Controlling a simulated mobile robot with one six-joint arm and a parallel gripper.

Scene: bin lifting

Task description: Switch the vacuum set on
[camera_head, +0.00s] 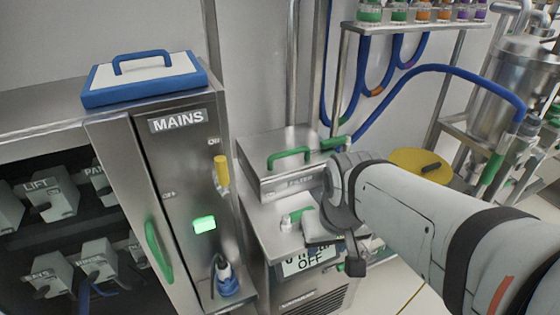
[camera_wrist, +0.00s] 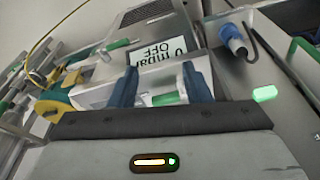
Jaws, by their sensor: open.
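The vacuum set (camera_head: 262,228) is a steel unit right of the mains cabinet. Its display (camera_head: 308,260) reads OFF, partly covered by my gripper. In the wrist view the display (camera_wrist: 152,58) appears upside down and reads 0 mbar OFF. A small green-tipped fitting (camera_head: 295,216) sits on its top ledge. My gripper (camera_wrist: 161,88) is open in front of the unit, with its two dark blue fingers apart. A green part (camera_wrist: 166,99) shows between the fingers; I cannot tell whether they touch it. In the head view my gripper (camera_head: 338,232) hides the unit's right part.
The mains cabinet (camera_head: 160,165) has a yellow lever (camera_head: 221,172) and a lit green lamp (camera_head: 204,224). A blue plug (camera_head: 226,279) sits low on its front. Blue hoses (camera_head: 400,85) hang behind my arm. A yellow round lid (camera_head: 420,163) lies at the right.

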